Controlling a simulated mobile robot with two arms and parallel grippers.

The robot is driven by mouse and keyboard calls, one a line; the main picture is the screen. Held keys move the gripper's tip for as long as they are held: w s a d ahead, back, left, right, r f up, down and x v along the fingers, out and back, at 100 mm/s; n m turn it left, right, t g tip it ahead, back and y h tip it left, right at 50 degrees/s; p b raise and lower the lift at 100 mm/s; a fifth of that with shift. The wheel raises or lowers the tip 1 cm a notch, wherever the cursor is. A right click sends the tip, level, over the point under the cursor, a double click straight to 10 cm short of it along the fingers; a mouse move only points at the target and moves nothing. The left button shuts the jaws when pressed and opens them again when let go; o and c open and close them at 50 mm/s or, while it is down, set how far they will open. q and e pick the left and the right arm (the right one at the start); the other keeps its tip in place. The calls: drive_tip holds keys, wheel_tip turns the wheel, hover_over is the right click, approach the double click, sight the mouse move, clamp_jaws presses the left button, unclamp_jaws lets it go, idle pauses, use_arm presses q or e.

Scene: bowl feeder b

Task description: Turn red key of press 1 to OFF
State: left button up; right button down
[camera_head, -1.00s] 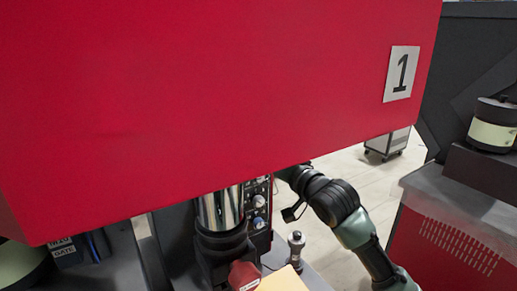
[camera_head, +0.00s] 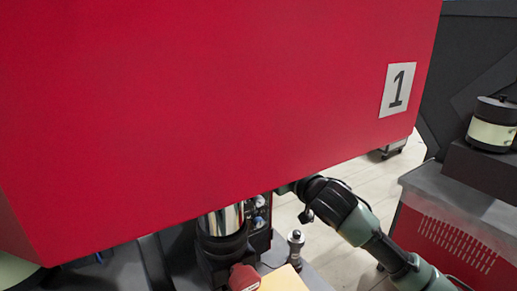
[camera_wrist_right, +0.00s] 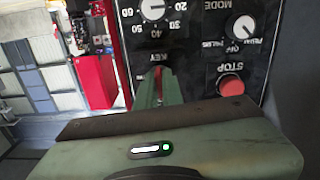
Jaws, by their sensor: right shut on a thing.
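Press 1 fills most of the head view as a large red housing (camera_head: 200,110) with a white label "1" (camera_head: 397,90). In the right wrist view, its dark control panel (camera_wrist_right: 195,50) carries the word KEY, with a thin red key (camera_wrist_right: 158,72) below it. My right gripper (camera_wrist_right: 157,82) is at the key and shut on it; its fingers cover most of the key. The key's exact angle cannot be told. In the head view the right gripper is hidden behind the housing; only my right arm shows. My left gripper is in neither view.
Close to the key are a white dial (camera_wrist_right: 153,9), a MODE knob (camera_wrist_right: 243,27) and a red STOP button (camera_wrist_right: 231,86). In the head view, a metal cylinder (camera_head: 223,220) stands below the housing. Another red machine (camera_head: 455,235) stands at the right.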

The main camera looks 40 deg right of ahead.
drive_tip(key=c, duration=1.5)
unclamp_jaws()
drive_tip(key=s, duration=0.2)
drive_tip(key=s+p, duration=0.1)
drive_tip(key=s, duration=0.4)
drive_tip(key=shift+a, duration=0.4)
